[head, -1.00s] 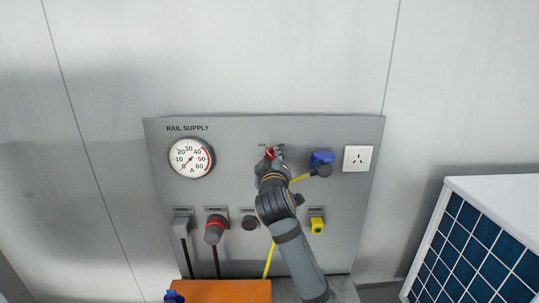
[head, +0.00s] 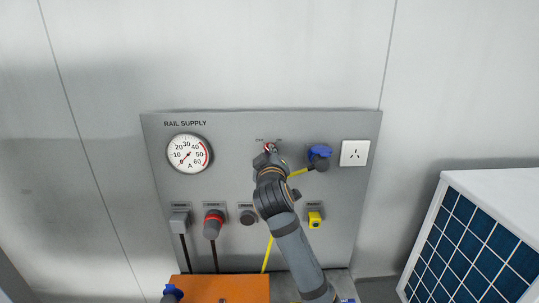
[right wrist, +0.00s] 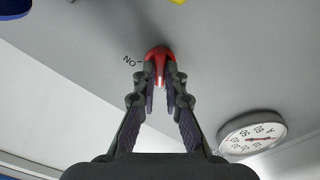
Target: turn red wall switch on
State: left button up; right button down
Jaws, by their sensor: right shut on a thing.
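The red wall switch (head: 270,147) is a small red knob high on the grey panel (head: 225,260), mostly hidden by my right gripper in the head view. In the right wrist view the red switch (right wrist: 160,55) sits between my fingertips, with a white line on it. An upside-down ON label (right wrist: 130,61) with a tick is to its left; the white line does not point at that tick. My right gripper (head: 270,155), also in the right wrist view (right wrist: 161,80), is shut on the switch. My left gripper is out of view.
The panel holds a round gauge (head: 188,154), a blue connector (head: 320,153), a white socket (head: 355,153) and a lower row of plugs with cables. An orange surface (head: 235,290) is below. A white-topped unit with a blue grid (head: 475,245) stands at right.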

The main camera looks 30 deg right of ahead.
jog(key=shift+s+d+m+b, duration=0.1)
jog(key=shift+d+m+b, duration=0.05)
jog(key=shift+m+b, duration=3.6)
jog(key=shift+s+d+m+b, duration=0.1)
jog(key=shift+m+b, duration=2.4)
jog(key=shift+m, duration=2.45)
jog(key=c, duration=1.4)
grip_release()
jog(key=v, duration=0.7)
jog(key=shift+s+a, duration=0.15)
